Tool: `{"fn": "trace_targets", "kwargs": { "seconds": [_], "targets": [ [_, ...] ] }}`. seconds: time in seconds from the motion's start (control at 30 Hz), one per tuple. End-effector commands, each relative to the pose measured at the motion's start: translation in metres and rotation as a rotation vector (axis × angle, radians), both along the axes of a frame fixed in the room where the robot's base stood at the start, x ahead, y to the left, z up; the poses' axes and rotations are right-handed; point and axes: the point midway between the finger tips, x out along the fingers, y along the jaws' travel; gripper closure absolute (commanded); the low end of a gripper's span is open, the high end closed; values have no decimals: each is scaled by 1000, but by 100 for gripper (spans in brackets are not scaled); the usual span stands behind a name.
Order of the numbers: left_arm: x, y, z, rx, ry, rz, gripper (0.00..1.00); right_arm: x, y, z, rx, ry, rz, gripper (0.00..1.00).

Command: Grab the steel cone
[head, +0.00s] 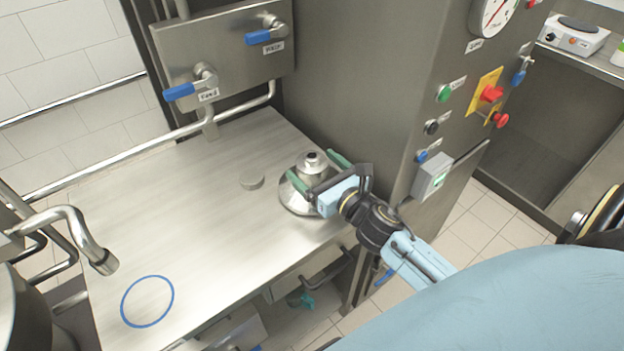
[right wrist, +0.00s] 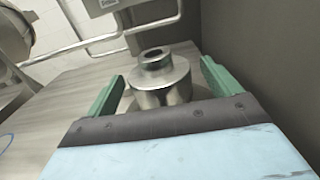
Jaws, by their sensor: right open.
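The steel cone (head: 313,163) stands upright on the steel table near its right edge, beside the grey cabinet. Its wide base shows below my gripper in the head view, and its narrow collar is on top. My right gripper (head: 314,172) is open, with its green fingers on either side of the cone's upper part. In the right wrist view the cone (right wrist: 163,80) stands between the two spread fingers (right wrist: 163,90), with gaps showing on both sides. The cone's lower part is hidden there by the gripper body. My left gripper is not in view.
A blue ring mark (head: 147,301) is at the table's front left, near a bent steel spout (head: 103,260). The cabinet (head: 365,80) rises close behind and right of the cone. The table's middle is clear.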

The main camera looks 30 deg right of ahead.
Motion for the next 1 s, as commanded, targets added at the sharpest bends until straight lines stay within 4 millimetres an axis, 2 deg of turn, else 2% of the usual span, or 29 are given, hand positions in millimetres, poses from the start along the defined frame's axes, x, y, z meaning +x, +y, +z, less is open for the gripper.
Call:
{"fn": "trace_targets", "kwargs": {
  "seconds": [0.13, 0.4, 1.0],
  "targets": [
    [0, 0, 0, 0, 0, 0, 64, 14, 1, 0, -1, 0, 1, 11],
    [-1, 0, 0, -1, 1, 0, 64, 15, 1, 0, -1, 2, 0, 12],
    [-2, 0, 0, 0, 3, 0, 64, 15, 1, 0, 0, 1, 0, 91]
  ]
}}
